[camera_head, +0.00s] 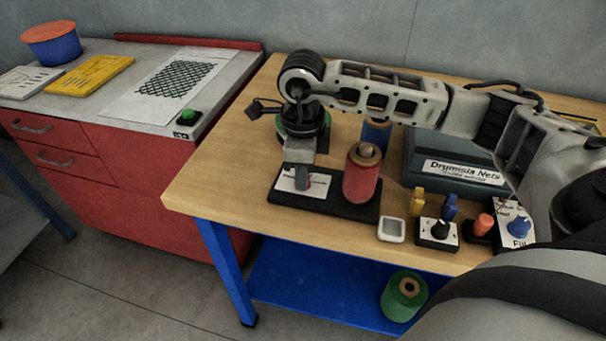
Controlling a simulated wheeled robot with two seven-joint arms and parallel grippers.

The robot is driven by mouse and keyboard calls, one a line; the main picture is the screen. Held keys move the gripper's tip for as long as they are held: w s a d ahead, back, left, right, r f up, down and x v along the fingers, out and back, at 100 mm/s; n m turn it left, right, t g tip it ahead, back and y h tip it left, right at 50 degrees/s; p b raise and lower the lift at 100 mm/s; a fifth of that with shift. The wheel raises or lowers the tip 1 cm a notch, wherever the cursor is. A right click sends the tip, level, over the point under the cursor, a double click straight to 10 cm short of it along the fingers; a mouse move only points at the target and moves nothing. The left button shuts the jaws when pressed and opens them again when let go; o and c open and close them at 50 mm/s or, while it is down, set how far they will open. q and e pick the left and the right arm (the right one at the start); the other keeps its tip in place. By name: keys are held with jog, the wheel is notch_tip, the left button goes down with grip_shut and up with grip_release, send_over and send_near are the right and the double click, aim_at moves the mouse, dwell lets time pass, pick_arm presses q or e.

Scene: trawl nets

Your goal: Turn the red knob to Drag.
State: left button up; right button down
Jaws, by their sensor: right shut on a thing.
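My right gripper (301,183) reaches in from the right and points down at the white label plate (315,190) on the left part of a black base (345,207). It is shut at the plate, where the red knob sits. The gripper hides nearly all of the knob; only a trace of red shows beside the fingers. The knob's pointer and the printed words on the plate cannot be read. My left gripper is not in view.
A red spool (361,180) stands on the base, right of the gripper. Behind are a blue spool (376,135) and a "Drumsla Nets" box (455,165). A white dish (391,230), a black knob (439,230) and a blue knob (519,227) lie right. The table's front-left corner is clear.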

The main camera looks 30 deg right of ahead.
jog(key=shift+m+b, duration=0.5)
jog(key=shift+m, duration=1.1)
jog(key=c, duration=1.2)
grip_release()
jog(key=shift+r, duration=0.15)
notch_tip(320, 180, up, 16)
jog(key=shift+a+p, duration=0.2)
jog(key=shift+p, duration=0.1)
jog(key=shift+s+f, duration=0.2)
